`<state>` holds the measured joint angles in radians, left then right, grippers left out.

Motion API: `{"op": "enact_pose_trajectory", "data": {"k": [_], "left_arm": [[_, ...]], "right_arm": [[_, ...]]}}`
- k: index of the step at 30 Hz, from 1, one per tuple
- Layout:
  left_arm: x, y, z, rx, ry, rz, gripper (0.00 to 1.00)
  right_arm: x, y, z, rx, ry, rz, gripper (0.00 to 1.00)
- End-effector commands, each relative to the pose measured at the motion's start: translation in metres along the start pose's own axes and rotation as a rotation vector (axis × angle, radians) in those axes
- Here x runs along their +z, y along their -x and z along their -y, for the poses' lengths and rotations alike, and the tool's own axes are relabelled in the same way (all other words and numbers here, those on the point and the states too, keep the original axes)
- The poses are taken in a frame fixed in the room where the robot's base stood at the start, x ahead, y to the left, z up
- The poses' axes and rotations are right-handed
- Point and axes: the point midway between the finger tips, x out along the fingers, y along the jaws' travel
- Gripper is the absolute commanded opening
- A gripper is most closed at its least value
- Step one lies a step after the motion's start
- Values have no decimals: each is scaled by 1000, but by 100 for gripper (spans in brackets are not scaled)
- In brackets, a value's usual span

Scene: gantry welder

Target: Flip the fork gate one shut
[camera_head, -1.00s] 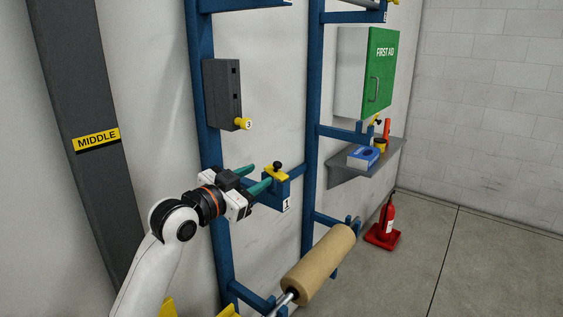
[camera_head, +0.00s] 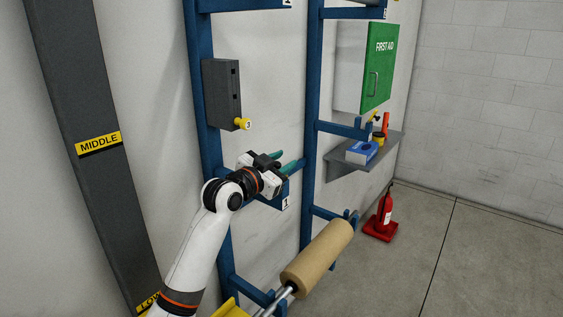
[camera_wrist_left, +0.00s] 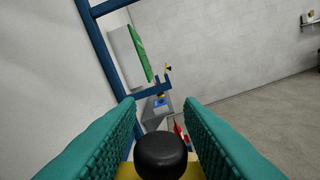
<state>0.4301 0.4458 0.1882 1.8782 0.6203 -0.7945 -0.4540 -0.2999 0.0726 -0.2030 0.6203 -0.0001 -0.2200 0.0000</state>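The blue fork with the "1" plate (camera_head: 285,203) sits on the near upright. Its gate shows in the left wrist view as a yellow piece (camera_wrist_left: 126,173) with a black round knob (camera_wrist_left: 161,156). In the head view my left gripper hides most of this gate. My left gripper (camera_head: 288,164) is at the fork, fingers pointing away along it. In the left wrist view its green fingers (camera_wrist_left: 160,104) are apart, with the knob low between them and a gap beside it. I cannot tell whether a finger touches the knob. My right gripper is out of view.
A brown roll on a bar (camera_head: 318,258) lies across the lower forks. A shelf (camera_head: 345,166), green first aid cabinet (camera_head: 378,75) and red extinguisher (camera_head: 386,210) stand beyond. The floor at right is clear.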

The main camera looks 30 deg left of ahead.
Motion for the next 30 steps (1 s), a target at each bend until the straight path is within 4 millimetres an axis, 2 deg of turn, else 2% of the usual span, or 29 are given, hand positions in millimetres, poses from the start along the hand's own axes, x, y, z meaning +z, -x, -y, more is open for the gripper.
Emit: {"op": "enact_pose_trajectory", "data": {"k": [1, 6, 11, 20, 29, 30], "left_arm": [[0, 0, 0, 0, 0, 0, 25], [0, 0, 0, 0, 0, 0, 0], [0, 0, -2, -1, 48, -2, 0], [-9, 0, -6, -1, 328, -3, 0], [-11, 0, -6, -1, 352, -1, 0], [-11, 0, -6, -1, 352, -1, 21]], "right_arm": [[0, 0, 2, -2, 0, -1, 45], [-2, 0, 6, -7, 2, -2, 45], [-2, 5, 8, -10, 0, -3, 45], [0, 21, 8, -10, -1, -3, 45], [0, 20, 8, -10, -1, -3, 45], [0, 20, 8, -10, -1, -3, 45]]}}
